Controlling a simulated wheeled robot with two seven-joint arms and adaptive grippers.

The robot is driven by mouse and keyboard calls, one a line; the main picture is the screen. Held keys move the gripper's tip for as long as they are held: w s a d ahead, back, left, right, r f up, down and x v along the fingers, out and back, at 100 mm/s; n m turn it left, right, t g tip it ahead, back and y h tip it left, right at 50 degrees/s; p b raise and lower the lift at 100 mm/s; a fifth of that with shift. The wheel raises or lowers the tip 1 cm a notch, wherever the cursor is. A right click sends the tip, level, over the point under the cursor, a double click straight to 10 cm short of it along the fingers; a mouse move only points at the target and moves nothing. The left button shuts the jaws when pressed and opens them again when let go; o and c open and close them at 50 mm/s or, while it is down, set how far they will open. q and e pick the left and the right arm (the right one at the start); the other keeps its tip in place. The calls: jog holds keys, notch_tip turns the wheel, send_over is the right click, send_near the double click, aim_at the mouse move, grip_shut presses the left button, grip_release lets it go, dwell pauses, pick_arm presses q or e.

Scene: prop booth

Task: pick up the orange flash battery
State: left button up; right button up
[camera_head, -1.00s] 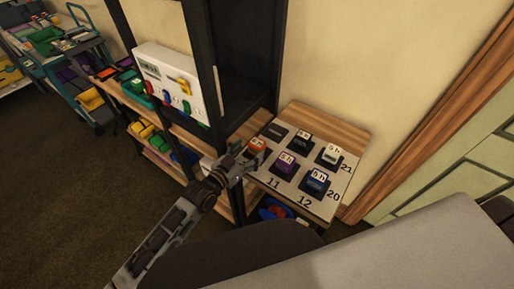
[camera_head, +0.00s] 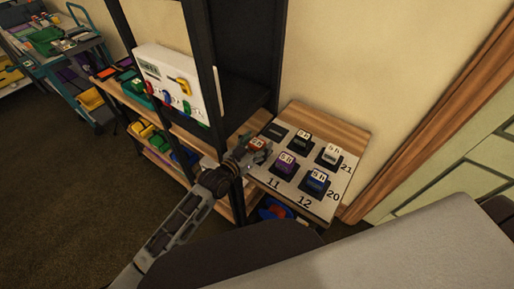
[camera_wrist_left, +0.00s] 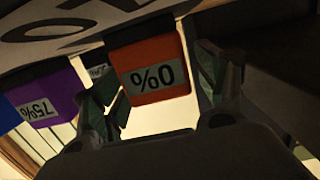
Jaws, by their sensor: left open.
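The orange flash battery (camera_head: 257,142) stands at the left edge of a numbered grey charger plate (camera_head: 291,196), partly hidden by my left gripper. In the left wrist view the orange battery (camera_wrist_left: 150,54) shows an upside-down "0%" label. My left gripper (camera_head: 254,157) is open at the battery. In the wrist view its fingers (camera_wrist_left: 158,92) are spread on either side of the battery, with a visible gap on the right. Contact on the left cannot be told. My right gripper is not in view.
A purple battery (camera_head: 286,164) sits close by, also in the wrist view (camera_wrist_left: 62,92). A white panel with coloured levers (camera_head: 168,80) stands behind the post.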

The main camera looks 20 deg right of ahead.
aim_at(257, 142)
pick_arm(q)
jog(key=shift+c, duration=0.2)
jog(key=shift+r, duration=0.1)
jog(key=c, duration=1.3)
jog(key=shift+r, duration=5)
